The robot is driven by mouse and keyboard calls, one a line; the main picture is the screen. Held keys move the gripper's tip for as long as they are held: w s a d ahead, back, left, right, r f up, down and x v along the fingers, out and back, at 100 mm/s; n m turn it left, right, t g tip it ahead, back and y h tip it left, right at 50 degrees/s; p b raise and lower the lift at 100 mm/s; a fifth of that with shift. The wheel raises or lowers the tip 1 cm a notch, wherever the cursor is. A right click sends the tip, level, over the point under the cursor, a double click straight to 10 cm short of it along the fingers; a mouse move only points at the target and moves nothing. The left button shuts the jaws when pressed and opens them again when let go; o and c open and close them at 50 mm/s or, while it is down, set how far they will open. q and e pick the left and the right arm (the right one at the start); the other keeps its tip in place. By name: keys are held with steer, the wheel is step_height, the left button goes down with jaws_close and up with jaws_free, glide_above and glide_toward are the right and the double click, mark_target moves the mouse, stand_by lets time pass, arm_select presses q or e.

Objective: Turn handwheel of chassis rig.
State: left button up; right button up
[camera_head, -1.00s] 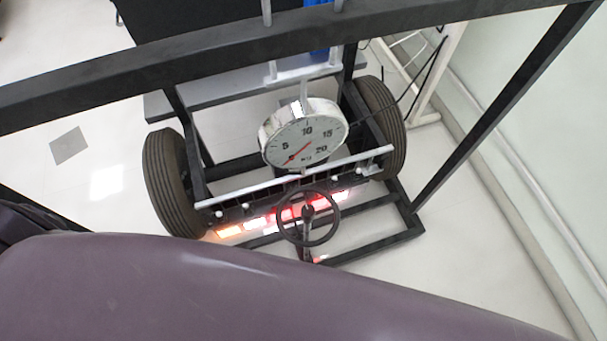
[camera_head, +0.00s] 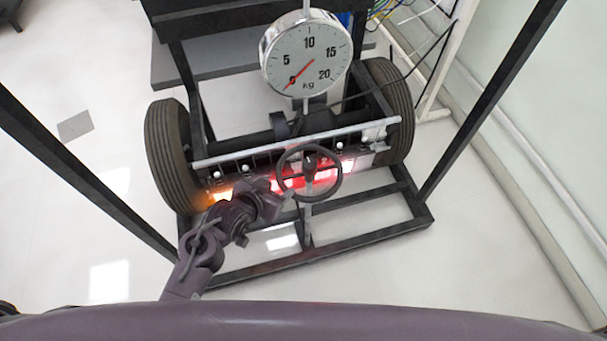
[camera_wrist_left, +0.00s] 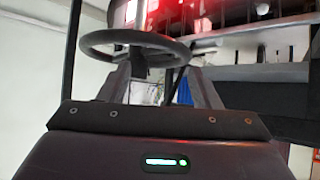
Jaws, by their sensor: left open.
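The handwheel (camera_head: 310,163) is a dark spoked ring on a thin post at the front of the chassis rig (camera_head: 320,270). My left gripper (camera_head: 284,194) is just left of the handwheel's lower left rim in the head view. In the left wrist view the handwheel (camera_wrist_left: 138,37) is seen nearly edge-on, ahead of my open left gripper (camera_wrist_left: 160,78). The two fingers stand apart with nothing held between them. Whether a finger touches the rim cannot be told. My right gripper is not in view.
A round dial scale (camera_head: 307,55) hangs above the rig's axle. Black tyres stand at the left (camera_head: 168,155) and right (camera_head: 390,105). Lit red and orange lamps (camera_head: 290,184) sit behind the handwheel. Dark slanted bars flank the rig. The floor in front is clear.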

mark_target(305, 168)
arm_select(q)
steer(key=w+d, duration=0.1)
steer(key=d+t+h, duration=0.1)
steer(key=w+d+m+h, duration=0.1)
steer(key=shift+w+d+r, duration=0.25)
steer(key=shift+w+d, duration=0.05)
steer(key=shift+w, duration=0.05)
steer(key=shift+w+d+r+t+h, duration=0.2)
steer(key=shift+d+t+h, duration=0.2)
steer(key=shift+d+h, duration=0.15)
steer(key=b+x, duration=0.1)
steer(key=x, duration=0.6)
steer(key=shift+w+f, duration=0.15)
jaws_close()
